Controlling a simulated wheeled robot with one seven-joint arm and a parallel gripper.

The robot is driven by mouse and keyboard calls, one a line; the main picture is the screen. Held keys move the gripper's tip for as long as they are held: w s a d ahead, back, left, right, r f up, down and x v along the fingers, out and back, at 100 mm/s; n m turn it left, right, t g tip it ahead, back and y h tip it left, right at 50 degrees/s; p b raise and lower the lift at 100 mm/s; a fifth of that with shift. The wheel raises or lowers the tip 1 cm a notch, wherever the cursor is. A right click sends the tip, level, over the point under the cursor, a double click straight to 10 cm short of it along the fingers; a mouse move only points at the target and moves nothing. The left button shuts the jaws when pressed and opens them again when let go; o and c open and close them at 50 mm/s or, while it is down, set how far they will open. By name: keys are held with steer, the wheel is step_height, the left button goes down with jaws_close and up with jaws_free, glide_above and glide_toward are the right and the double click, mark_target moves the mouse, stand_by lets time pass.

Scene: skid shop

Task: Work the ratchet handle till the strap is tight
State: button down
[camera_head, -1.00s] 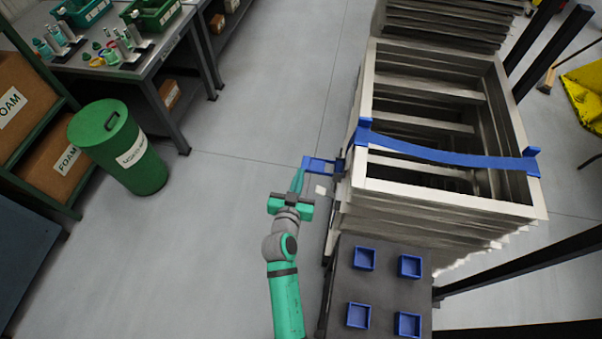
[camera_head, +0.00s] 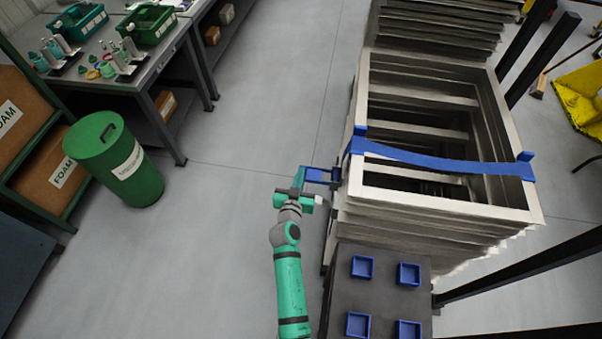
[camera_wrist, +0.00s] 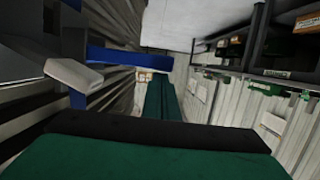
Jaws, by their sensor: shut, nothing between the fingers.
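A blue strap (camera_head: 440,164) runs across the top of a stack of pale rectangular frames (camera_head: 447,203) and sags between blue pieces at both edges. The blue ratchet handle (camera_head: 319,175) sticks out from the stack's left side. My gripper (camera_head: 301,190) is just below and beside the handle's outer end, shut and empty. In the wrist view, the green fingers (camera_wrist: 162,90) are together, and the handle (camera_wrist: 125,58) crosses just beyond and left of their tips. I cannot tell whether they touch it. The ratchet body is mostly hidden.
A dark surface with several small blue trays (camera_head: 362,267) lies in front of the stack. Black posts (camera_head: 530,270) stand at the right. A green bin (camera_head: 115,160) and a workbench (camera_head: 155,75) are at the left. The floor between bin and stack is clear.

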stand_by(0.3)
steer(key=shift+w+a+f+n, duration=0.15)
steer(key=shift+f+n, duration=0.55)
steer(key=shift+f, duration=0.3)
step_height(320, 180, down, 7)
steer(key=d+n+h, duration=0.1)
steer(key=n+h, duration=0.1)
steer(key=n, duration=0.3)
steer(key=shift+s+d+h, duration=0.2)
steer(key=shift+s+h, duration=0.05)
steer(key=shift+h, duration=0.15)
steer(key=shift+d+f, duration=0.1)
steer(key=shift+f, duration=0.05)
steer(key=v, duration=1.1)
steer(key=shift+r, duration=0.3)
